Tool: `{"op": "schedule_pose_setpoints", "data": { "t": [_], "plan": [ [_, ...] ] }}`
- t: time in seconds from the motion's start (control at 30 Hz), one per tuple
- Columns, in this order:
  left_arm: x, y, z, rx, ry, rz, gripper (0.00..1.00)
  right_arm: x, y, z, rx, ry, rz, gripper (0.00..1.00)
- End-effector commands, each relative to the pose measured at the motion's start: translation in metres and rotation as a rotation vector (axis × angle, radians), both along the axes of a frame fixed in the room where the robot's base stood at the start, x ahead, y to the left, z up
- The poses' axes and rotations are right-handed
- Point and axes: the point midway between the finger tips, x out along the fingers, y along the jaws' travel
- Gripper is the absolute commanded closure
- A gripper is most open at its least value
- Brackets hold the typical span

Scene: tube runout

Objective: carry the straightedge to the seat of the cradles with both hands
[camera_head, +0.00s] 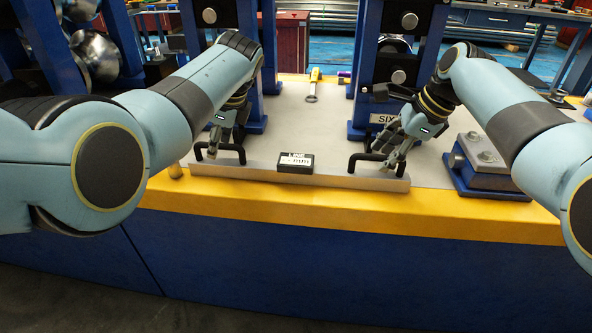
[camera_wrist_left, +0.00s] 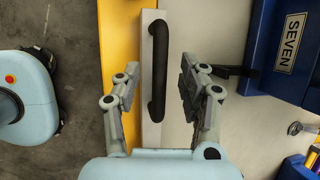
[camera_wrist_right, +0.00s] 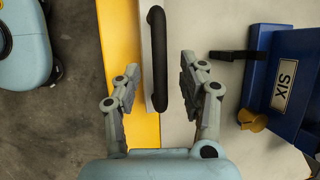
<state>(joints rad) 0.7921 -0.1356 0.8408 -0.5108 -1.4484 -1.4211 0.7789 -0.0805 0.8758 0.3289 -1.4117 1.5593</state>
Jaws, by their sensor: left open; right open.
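The straightedge (camera_head: 340,181) is a long grey bar lying along the front of the bench top, with a black handle near each end and a dark label block in the middle. My left gripper (camera_head: 214,150) is open at the left handle (camera_head: 221,152); in the left wrist view this handle (camera_wrist_left: 157,68) stands between the spread fingers, apart from them. My right gripper (camera_head: 389,160) is open at the right handle (camera_head: 367,161); in the right wrist view that handle (camera_wrist_right: 158,60) also lies between the open fingers. The cradles' seat cannot be made out for certain.
A blue stand marked SIX (camera_head: 384,119) rises behind the right handle, and one marked SEVEN (camera_wrist_left: 290,43) shows in the left wrist view. A blue block with bolts (camera_head: 487,164) sits at right. A yellow tool (camera_head: 314,78) lies farther back. The bench middle is clear.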

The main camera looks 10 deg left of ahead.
Motion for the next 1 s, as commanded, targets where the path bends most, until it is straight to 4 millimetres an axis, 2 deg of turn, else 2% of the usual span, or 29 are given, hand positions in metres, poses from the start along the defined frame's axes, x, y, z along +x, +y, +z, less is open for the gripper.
{"op": "schedule_pose_setpoints", "data": {
  "t": [0.2,0.53,0.87,1.0],
  "plan": [
    [0.003,0.008,-0.016,0.001,0.001,0.001,0.58,0.004,0.006,-0.016,-0.001,-0.001,-0.001,0.58],
    [0.004,0.008,-0.018,0.000,-0.001,0.001,0.58,0.004,0.007,-0.018,-0.001,-0.002,-0.001,0.58],
    [0.004,0.008,-0.018,0.000,0.000,0.001,1.00,0.004,0.007,-0.018,-0.001,-0.002,-0.001,1.00],
    [0.004,0.008,-0.018,0.000,0.000,0.001,1.00,0.004,0.007,-0.018,-0.001,-0.001,-0.001,1.00]
  ]
}}
